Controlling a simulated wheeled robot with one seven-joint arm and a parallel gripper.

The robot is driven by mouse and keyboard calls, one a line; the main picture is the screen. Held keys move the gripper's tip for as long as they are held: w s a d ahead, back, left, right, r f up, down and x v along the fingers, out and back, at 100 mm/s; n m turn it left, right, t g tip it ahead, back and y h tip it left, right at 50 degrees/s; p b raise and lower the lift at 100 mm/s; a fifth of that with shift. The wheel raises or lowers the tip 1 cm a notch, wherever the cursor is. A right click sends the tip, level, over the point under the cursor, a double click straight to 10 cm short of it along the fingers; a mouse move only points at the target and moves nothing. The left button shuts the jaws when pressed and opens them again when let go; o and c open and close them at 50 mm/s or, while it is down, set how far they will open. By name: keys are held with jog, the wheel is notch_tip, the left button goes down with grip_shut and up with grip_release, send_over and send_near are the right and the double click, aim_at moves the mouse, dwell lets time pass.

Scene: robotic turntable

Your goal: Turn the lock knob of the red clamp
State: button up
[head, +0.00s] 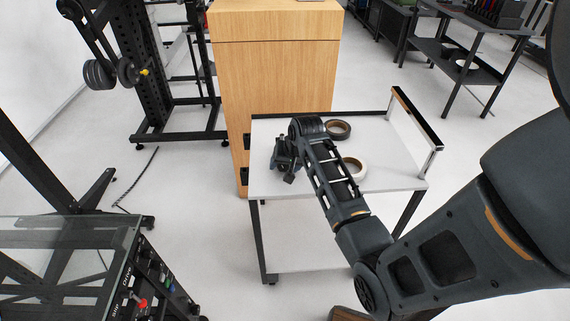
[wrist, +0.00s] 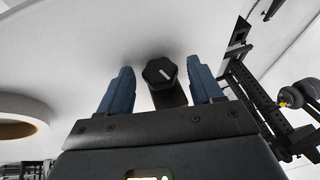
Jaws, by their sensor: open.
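A black knob (wrist: 160,72) with a white line on its face shows in the wrist view, on a dark stem (wrist: 170,95). It stands between the two blue fingers of my gripper (wrist: 160,85), with a gap on each side. My gripper is open and holds nothing. In the head view my gripper (head: 287,163) is over the left part of the white-topped cart (head: 385,180), and my arm hides part of the area. I see no red clamp body in either view, so I cannot tell whether this knob belongs to it.
A wooden cabinet (head: 275,80) stands behind the cart. A glass-topped stand (head: 65,240) is at the lower left, with a small red part (head: 141,303) on its panel.

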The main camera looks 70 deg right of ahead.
jog(key=c, duration=1.1)
jog(key=shift+o, duration=0.2)
jog(key=shift+w+a+g, duration=0.1)
jog(key=shift+w+g, duration=0.15)
jog(key=shift+g, duration=0.35)
jog(key=shift+n+g+h, duration=0.4)
jog(key=shift+g+h, duration=0.4)
jog(key=shift+g, duration=0.7)
jog(key=o, duration=1.1)
jog(key=shift+c, duration=0.2)
jog(key=shift+w, duration=0.1)
jog(key=v, duration=0.8)
jog(key=shift+b, duration=0.35)
